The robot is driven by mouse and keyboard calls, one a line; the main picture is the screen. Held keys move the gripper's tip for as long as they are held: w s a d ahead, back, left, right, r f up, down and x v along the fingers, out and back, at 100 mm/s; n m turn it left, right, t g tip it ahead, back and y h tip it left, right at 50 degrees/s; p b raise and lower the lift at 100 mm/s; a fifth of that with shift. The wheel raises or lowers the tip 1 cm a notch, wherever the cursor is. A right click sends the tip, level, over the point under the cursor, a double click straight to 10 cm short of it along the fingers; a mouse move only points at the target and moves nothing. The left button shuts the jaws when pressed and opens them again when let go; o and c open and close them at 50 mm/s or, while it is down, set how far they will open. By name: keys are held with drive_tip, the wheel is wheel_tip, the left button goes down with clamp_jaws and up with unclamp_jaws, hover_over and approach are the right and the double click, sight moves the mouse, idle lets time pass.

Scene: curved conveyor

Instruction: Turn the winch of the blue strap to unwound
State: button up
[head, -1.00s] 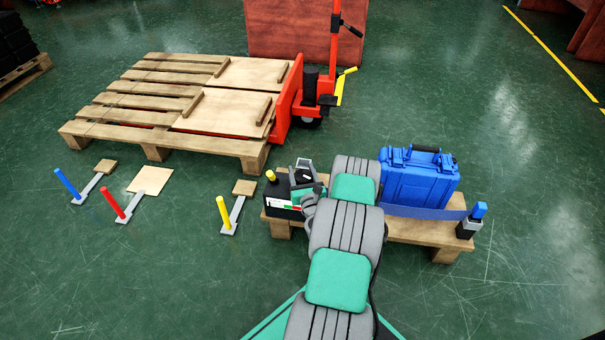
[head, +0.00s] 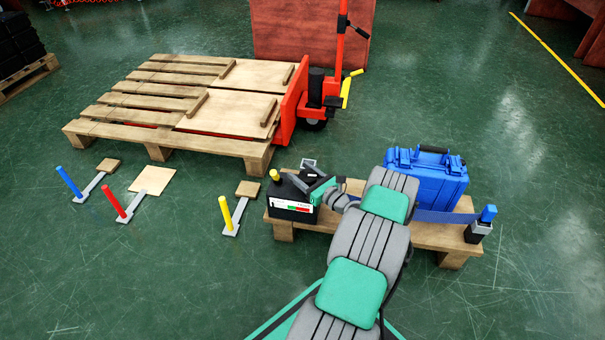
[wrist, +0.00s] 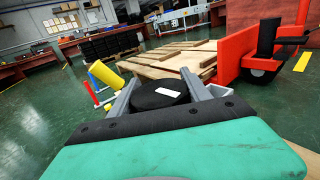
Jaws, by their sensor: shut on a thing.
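The blue strap (head: 435,215) runs in front of a blue case (head: 427,175) on a small pallet. At its right end stands a dark block with a blue top (head: 484,222), which looks like a winch. My gripper (head: 316,180) is at the other end of the pallet, over a black box (head: 291,206) with a yellow knob (head: 275,175). In the wrist view my gripper (wrist: 161,84) has its fingers on either side of a black round part (wrist: 160,94) with a white label, and is shut on it. My arm hides the strap's left part.
A large pallet with boards (head: 163,103) lies behind, with a red pallet truck (head: 290,112) at its right end. Blue, red and yellow posts (head: 225,213) stand on the floor at left. Floor is free at right.

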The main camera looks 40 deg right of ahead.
idle(0.3)
drive_tip(key=o, duration=1.4)
drive_tip(key=shift+c, duration=0.2)
